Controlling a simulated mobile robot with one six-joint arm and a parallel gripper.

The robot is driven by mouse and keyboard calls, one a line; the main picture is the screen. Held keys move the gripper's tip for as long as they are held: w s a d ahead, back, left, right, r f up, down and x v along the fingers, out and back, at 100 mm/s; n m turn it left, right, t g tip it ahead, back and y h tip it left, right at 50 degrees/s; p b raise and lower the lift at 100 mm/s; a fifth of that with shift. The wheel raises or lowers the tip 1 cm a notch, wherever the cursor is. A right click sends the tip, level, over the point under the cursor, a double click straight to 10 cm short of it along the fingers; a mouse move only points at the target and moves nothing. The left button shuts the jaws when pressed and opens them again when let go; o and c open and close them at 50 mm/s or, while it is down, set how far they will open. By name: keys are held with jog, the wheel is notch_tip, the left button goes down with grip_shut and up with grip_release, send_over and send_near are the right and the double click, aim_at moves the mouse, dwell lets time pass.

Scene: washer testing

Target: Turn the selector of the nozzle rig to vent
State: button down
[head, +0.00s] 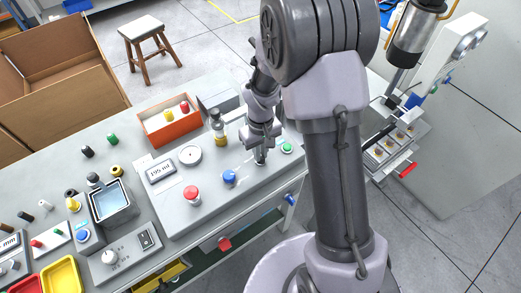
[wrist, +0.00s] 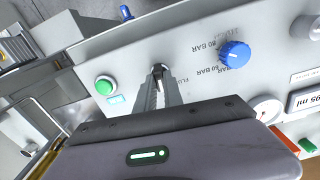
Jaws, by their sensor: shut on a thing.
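The nozzle rig (head: 215,206) is a light grey sloping panel on the bench; its panel (wrist: 193,50) also fills much of the wrist view. My gripper (head: 261,157) reaches down to the panel between a blue knob (head: 229,177) and a green button (head: 287,147). In the wrist view my gripper (wrist: 160,78) is shut on the small dark selector (wrist: 158,69), which is mostly hidden between the fingertips. A label starting "FLU" is partly visible beside it. The selector's pointing direction and any vent label are not readable. The blue knob (wrist: 235,54) has bar markings.
The rig also carries a red button (head: 191,193), a round gauge (head: 190,154) and a display (head: 160,172). An orange box (head: 169,129) stands behind it.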

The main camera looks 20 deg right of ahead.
jog(key=shift+n, duration=0.5)
jog(key=c, duration=1.5)
grip_release()
jog(key=shift+o, duration=0.2)
notch_tip(320, 180, up, 17)
jog(key=p, duration=0.6)
jog(key=shift+r, duration=0.2)
